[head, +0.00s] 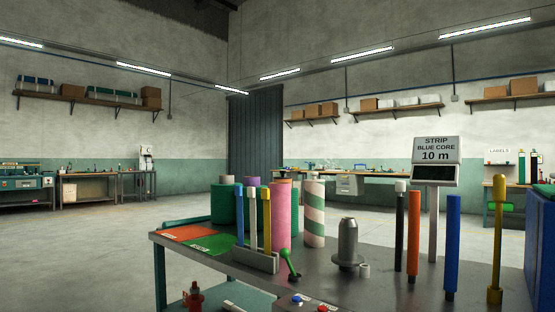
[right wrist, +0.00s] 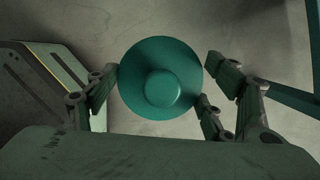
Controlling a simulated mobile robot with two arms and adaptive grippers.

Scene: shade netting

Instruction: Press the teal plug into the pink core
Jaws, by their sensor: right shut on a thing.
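The teal plug (right wrist: 160,58), a round disc with a smaller raised round boss, is in the right wrist view. My right gripper (right wrist: 160,82) is shut on its rim, with fingers on the left and right sides. Neither gripper shows in the head view, so the distance from plug to core cannot be told.
A metal cylinder (head: 347,243), a sign (head: 435,150) and several upright rods stand to the right on the table (head: 400,290).

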